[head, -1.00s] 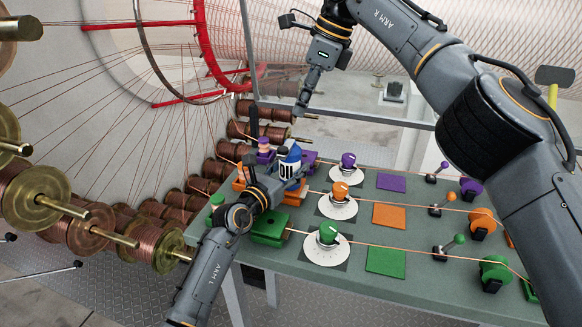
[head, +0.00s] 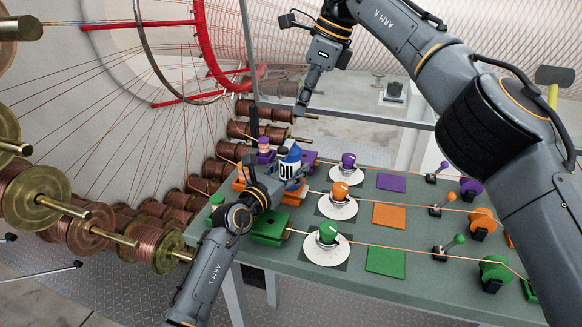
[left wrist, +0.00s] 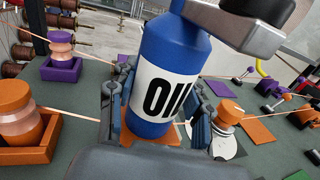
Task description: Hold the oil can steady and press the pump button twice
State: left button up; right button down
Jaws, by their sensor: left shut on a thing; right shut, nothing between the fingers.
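The oil can (head: 289,168) is blue with a white label and stands upright at the left part of the green table. It also shows large in the left wrist view (left wrist: 160,85), where its top is cut off by the frame. My left gripper (head: 264,190) is shut on the can, with a finger on either side of its lower body. My right gripper (head: 302,108) is shut and empty, pointing down; in the head view a gap shows between its tips and the can. The pump button cannot be made out clearly.
Orange (head: 340,190), green (head: 328,234) and purple (head: 348,160) knobs stand on white dials right of the can. Copper wires cross the table (head: 345,275). In the left wrist view, an orange spool holder (left wrist: 28,150) is left of the can. Copper spools (head: 38,196) line the left.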

aim_at(284, 151)
dwell(0.4)
jog(key=a+n+t, duration=0.1)
jog(key=n+t, duration=0.1)
jog(key=n, duration=0.2)
jog(key=a+r+n+t, duration=0.1)
jog(key=n+t, duration=0.2)
jog(key=n, duration=0.2)
jog(key=a+n+t+h, duration=0.1)
jog(key=n+t, duration=0.2)
jog(key=n, duration=0.2)
jog(key=shift+a+r, duration=0.35)
jog(key=shift+f, duration=0.15)
jog(key=shift+f, duration=4.25)
jog(key=shift+f, duration=0.15)
jog(key=shift+f, duration=0.3)
